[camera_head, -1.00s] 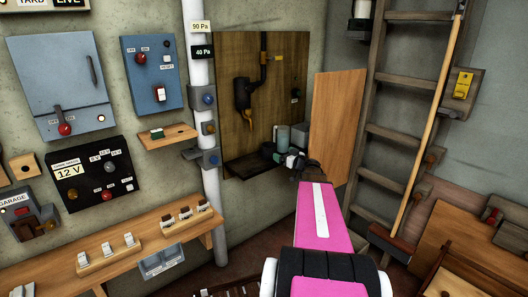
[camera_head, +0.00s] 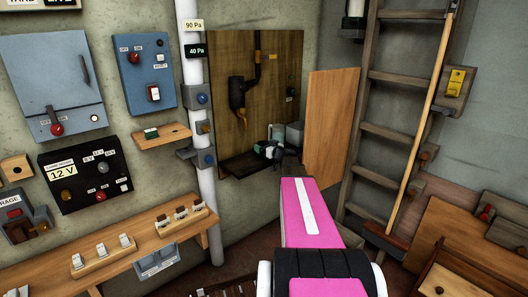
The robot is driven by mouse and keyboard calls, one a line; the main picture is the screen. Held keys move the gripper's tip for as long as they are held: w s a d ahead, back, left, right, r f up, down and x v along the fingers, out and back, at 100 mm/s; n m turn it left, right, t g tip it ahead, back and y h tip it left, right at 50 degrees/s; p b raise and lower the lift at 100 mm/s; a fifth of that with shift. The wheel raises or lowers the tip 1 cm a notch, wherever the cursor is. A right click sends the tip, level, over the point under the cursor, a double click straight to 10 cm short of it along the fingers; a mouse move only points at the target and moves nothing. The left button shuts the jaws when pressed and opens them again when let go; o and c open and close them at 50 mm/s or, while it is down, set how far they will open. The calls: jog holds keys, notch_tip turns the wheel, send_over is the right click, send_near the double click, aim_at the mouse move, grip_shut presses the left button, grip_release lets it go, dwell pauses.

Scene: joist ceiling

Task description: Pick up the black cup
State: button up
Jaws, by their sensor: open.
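My gripper (camera_head: 268,152) is at the dark shelf in the niche, at the end of my pink arm. It is open, small in the picture and partly hidden by the arm. I cannot pick out the black cup for certain; dark shapes at the gripper merge with its fingers. A grey-green cup-like vessel (camera_head: 278,131) stands just behind the gripper. I cannot tell whether the gripper touches anything.
The wooden niche has a dark shelf (camera_head: 238,164) and a black spout (camera_head: 237,92) above its left part. A wooden door panel (camera_head: 332,120) stands open to the right. A white pipe (camera_head: 201,110) runs along the left, and a ladder (camera_head: 383,130) stands farther right.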

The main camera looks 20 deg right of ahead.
jog(key=c, duration=0.9)
jog(key=shift+o, duration=0.2)
